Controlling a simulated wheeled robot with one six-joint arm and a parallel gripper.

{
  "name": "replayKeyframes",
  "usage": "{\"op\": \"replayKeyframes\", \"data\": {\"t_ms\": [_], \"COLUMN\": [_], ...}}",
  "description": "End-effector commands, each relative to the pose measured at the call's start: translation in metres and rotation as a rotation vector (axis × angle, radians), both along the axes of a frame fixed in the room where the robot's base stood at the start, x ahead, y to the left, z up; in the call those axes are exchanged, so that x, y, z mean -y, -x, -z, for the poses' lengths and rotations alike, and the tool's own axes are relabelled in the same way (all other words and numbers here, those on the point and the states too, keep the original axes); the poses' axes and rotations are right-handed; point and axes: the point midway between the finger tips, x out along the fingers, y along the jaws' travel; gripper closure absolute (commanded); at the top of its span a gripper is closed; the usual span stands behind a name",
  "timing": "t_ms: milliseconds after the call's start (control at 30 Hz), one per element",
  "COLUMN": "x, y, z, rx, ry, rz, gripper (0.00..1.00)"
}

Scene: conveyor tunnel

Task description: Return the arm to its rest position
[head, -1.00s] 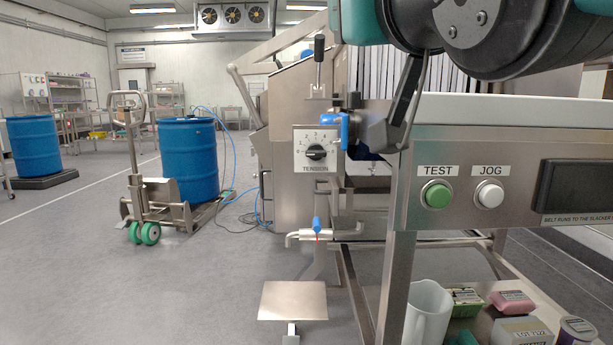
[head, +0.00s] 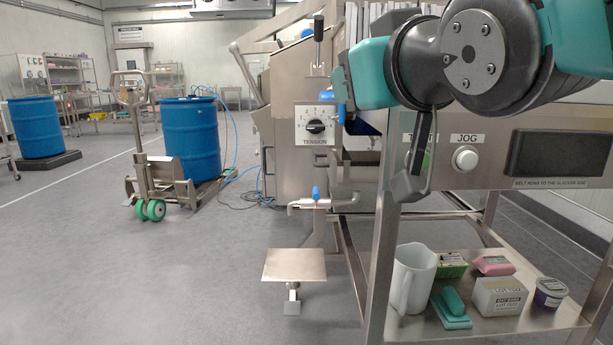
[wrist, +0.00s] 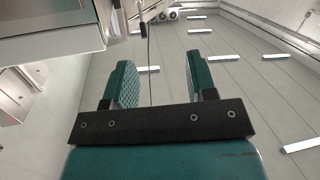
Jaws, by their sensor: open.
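My arm, teal and black, crosses the upper right of the head view in front of the control panel (head: 600,150). In the wrist view my gripper (wrist: 158,82) shows two teal fingers with textured pads, spread apart with nothing between them. Beyond the fingers are the ceiling and its lights, so the gripper points upward. In the head view the fingertips cannot be made out; a dark wrist part hangs in front of the panel and partly hides the TEST label.
The white JOG button (head: 466,158) is beside my arm. A tension dial (head: 315,127) and blue-handled valve (head: 316,193) are to the left. A lower shelf (head: 520,322) holds a white jug (head: 413,278) and small packs.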

Motion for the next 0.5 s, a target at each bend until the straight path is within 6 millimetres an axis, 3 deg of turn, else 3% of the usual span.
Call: {"op": "replayKeyframes", "data": {"t_ms": [133, 267, 400, 500], "x": [0.014, 0.032, 0.055, 0.067], "y": [-0.005, 0.004, 0.040, 0.073], "z": [0.053, 0.113, 0.180, 0.211], "rx": [-0.194, -0.430, -0.741, -0.929], "ry": [0.055, 0.109, 0.157, 0.175], "rz": [-0.022, -0.061, -0.135, -0.201], "gripper": [0.48, 0.48, 0.48, 0.48]}}
